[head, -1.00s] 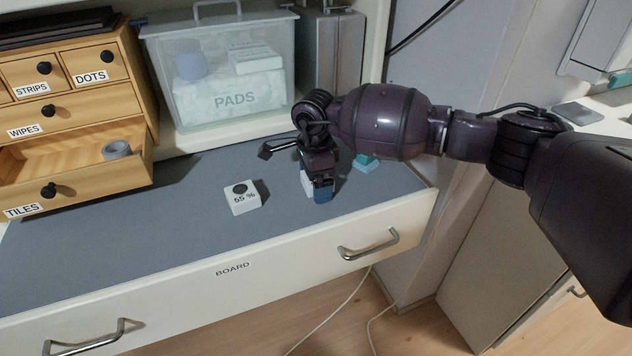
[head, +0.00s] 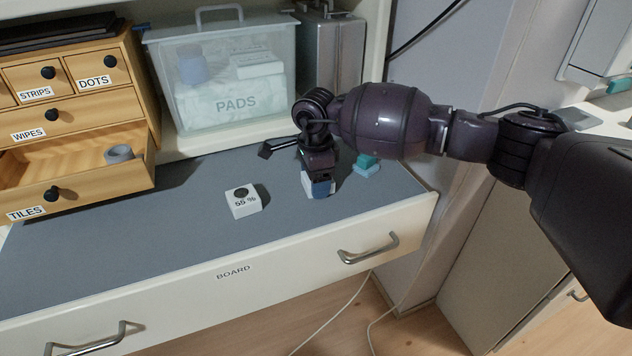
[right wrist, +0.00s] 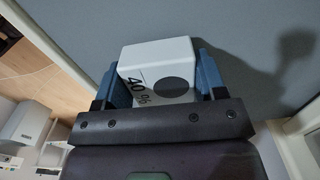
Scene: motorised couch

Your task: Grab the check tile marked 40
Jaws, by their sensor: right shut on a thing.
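The white tile marked 40 % (right wrist: 160,75), with a dark grey dot, sits between the two blue fingers of my right gripper (right wrist: 162,85) in the right wrist view. The fingers touch its sides. In the head view my right gripper (head: 319,186) is low at the board's right part, and only a little of the white tile shows behind its blue finger. I cannot tell whether the tile touches the board. A second white tile marked 55 % (head: 244,202) lies on the board to the left of the gripper. My left gripper is not in view.
The grey board (head: 130,240) is mostly clear. A teal block (head: 366,165) stands behind and right of the gripper. The open TILES drawer (head: 110,180) holds a grey roll (head: 119,153). The PADS box (head: 225,85) stands at the back.

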